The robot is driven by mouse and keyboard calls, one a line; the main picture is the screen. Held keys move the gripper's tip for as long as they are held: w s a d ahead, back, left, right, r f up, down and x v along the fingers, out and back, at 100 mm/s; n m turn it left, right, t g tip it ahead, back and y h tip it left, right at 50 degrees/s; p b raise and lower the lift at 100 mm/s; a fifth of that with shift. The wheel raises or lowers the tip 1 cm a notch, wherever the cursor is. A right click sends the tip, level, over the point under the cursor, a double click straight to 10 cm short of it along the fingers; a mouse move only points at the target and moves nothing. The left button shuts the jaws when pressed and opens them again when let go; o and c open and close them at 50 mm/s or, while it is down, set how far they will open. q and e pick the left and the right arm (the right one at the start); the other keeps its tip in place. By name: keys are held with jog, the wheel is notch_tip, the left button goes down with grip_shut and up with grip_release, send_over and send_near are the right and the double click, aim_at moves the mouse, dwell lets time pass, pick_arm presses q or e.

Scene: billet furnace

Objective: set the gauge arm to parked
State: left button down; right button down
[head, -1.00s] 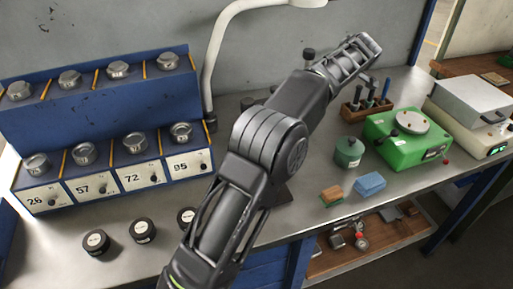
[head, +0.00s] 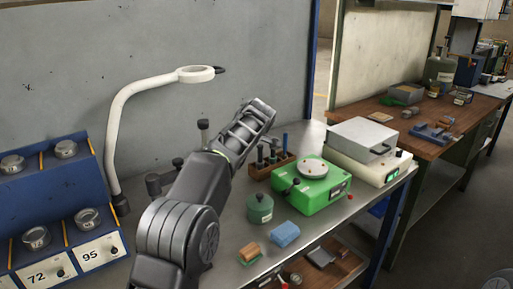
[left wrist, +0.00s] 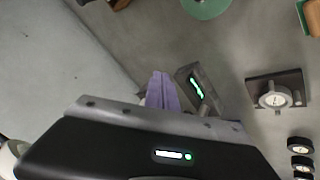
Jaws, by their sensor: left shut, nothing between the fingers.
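My left arm reaches across the bench in the head view and hides its own fingertips. In the left wrist view, the left gripper (left wrist: 161,91) shows as purple-grey fingers shut together and empty. Close beside them is a grey box with a green lit readout (left wrist: 196,87); I cannot tell if they touch. A round dial on a dark square base (left wrist: 273,97) lies further right there. In the head view, an upright post with a black knob (head: 203,126) stands behind my arm. I cannot make out which part is the gauge arm or its setting. My right gripper is out of view.
A white lamp (head: 125,105) rises behind the blue numbered rack (head: 75,212). To the right are a green pot (head: 260,208), a green device (head: 312,190), a tool block (head: 271,166), and blue (head: 284,234) and orange blocks (head: 250,252). A brown bench (head: 440,140) stands beyond.

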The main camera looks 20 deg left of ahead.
pick_arm(q)
jog(key=d+r+p, duration=0.2)
jog(key=d+r, duration=0.3)
jog(key=r, duration=0.2)
jog(key=shift+w+p, duration=0.15)
jog(key=shift+p, duration=0.15)
jog(key=shift+d, duration=0.1)
